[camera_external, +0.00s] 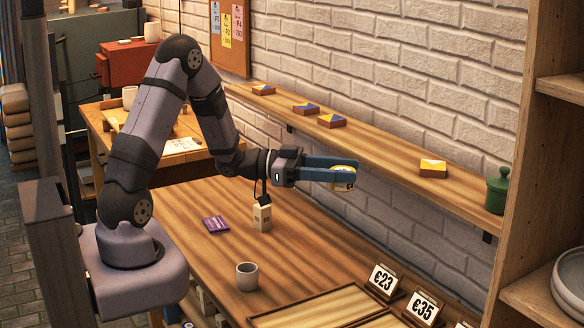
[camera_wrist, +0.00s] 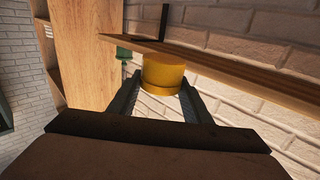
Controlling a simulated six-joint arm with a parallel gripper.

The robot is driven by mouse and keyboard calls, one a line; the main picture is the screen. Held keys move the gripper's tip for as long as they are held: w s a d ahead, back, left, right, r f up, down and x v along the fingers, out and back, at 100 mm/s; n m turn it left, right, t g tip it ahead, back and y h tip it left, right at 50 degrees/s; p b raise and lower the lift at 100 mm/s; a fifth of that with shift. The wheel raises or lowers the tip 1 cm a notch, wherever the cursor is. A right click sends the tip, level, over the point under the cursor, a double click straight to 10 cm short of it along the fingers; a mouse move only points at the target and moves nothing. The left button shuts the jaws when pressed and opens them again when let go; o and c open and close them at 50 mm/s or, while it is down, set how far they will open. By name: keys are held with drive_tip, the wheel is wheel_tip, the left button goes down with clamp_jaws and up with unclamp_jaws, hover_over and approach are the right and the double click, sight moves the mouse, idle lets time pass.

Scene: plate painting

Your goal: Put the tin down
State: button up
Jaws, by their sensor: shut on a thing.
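The tin is a small round yellow tin (camera_external: 344,178) with a paler patterned face towards the external camera. It shows as a plain yellow cylinder in the wrist view (camera_wrist: 163,72). My gripper (camera_external: 338,172) has its blue fingers shut on the tin and holds it in the air, in front of the wall shelf (camera_external: 385,150) and above the workbench (camera_external: 330,255). In the wrist view the two dark fingers of my gripper (camera_wrist: 160,88) reach to either side of the tin. The shelf edge lies close behind the tin there.
Several small patterned boxes, one at the right (camera_external: 433,167), and a green jar (camera_external: 497,190) stand on the shelf. A grey cup (camera_external: 247,276), a purple packet (camera_external: 215,224), a pale block (camera_external: 262,216), a wooden tray (camera_external: 320,308) and price signs (camera_external: 383,280) are on the bench.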

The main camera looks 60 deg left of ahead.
drive_tip(key=w+r, duration=0.4)
drive_tip(key=r, duration=0.5)
wheel_tip(320, 180, up, 5)
drive_tip(key=n+t+y, duration=0.3)
drive_tip(key=n+y, duration=0.1)
drive_tip(key=y, duration=0.1)
hover_over(368, 146)
drive_tip(key=shift+s+f+p, duration=0.15)
drive_tip(key=shift+f+p, duration=1.2)
drive_tip(key=shift+f, duration=3.6)
drive_tip(key=shift+f, duration=0.1)
drive_tip(key=o, duration=1.1)
drive_tip(key=shift+o, duration=0.2)
